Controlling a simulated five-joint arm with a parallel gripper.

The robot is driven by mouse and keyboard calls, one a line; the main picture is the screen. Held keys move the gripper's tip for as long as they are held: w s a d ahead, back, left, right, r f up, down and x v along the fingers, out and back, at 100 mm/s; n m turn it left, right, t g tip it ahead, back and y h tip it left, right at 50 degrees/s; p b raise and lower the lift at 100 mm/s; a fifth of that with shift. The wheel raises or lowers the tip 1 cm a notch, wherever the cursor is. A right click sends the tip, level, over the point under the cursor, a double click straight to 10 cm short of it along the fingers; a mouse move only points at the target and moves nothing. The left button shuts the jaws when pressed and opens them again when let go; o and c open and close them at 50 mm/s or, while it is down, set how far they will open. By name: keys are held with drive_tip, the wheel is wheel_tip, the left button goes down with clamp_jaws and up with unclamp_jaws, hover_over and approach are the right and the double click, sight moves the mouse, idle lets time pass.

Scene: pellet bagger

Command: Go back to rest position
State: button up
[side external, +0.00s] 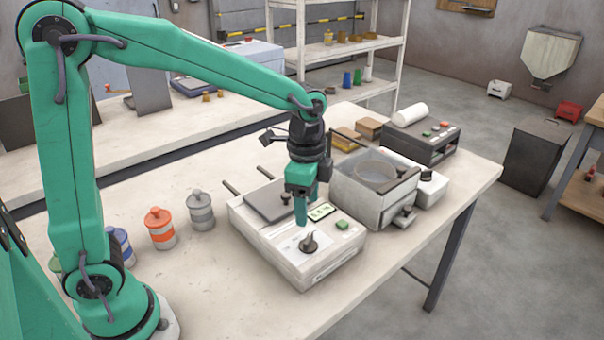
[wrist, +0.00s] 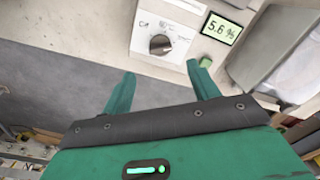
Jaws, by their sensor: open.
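My gripper (side external: 301,208) points down above the front of a white benchtop machine on the table. In the wrist view its two green fingers (wrist: 160,82) are spread apart with nothing between them. The machine (side external: 298,262) has a dark knob (side external: 309,242), a green button (side external: 343,225) and a lit display (side external: 321,211). In the wrist view the knob (wrist: 160,44) lies beyond the fingertips, apart from them. The display (wrist: 221,29) there reads about 5.6 %.
Orange (side external: 160,228) and grey (side external: 200,210) lidded jars stand left of the machine, with a blue one (side external: 120,246) partly behind my arm. A boxy metal unit with a round opening (side external: 374,188) stands close on the right. The table's front right is clear.

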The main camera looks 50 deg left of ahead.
drive_tip(key=s+a+r+n+t, duration=0.2)
drive_tip(key=s+a+r+n, duration=0.1)
drive_tip(key=s+n, duration=0.2)
drive_tip(key=s+a+r+n+t, duration=0.3)
drive_tip(key=s+n, duration=0.3)
drive_tip(key=s, duration=0.4)
drive_tip(key=shift+a+r+n, duration=0.3)
drive_tip(key=shift+a+r, duration=0.35)
drive_tip(key=shift+a, duration=0.05)
idle(0.3)
